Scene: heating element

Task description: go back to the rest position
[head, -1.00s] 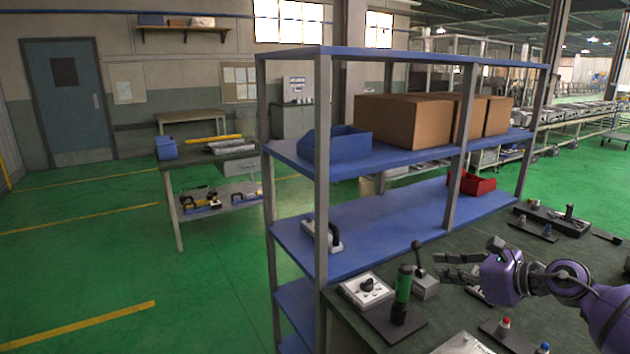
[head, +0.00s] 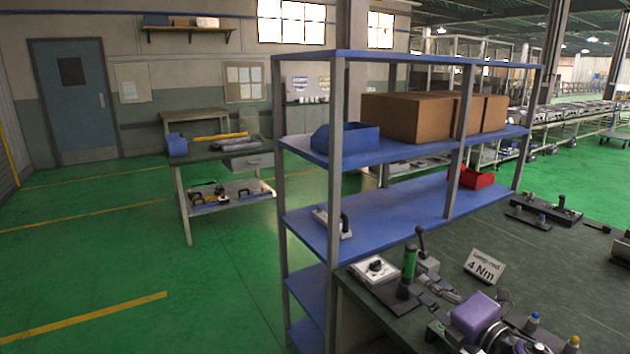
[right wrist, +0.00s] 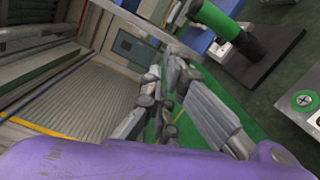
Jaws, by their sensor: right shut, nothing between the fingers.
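My right gripper (head: 434,292) shows low in the head view, over the dark green workbench (head: 560,255), with its purple wrist behind the grey fingers. Its fingers are closed and empty. They also show in the right wrist view (right wrist: 165,80), above a purple part of my arm. A green-handled tool (head: 409,262) stands upright on a dark base just left of the fingers. It also shows at the top of the right wrist view (right wrist: 216,20). I cannot tell the exact gap between the fingers and the tool. My left gripper is not in view.
A blue shelf rack (head: 400,215) stands at the bench's left edge, with cardboard boxes (head: 405,117) and a red bin (head: 472,178). Green floor is open at left.

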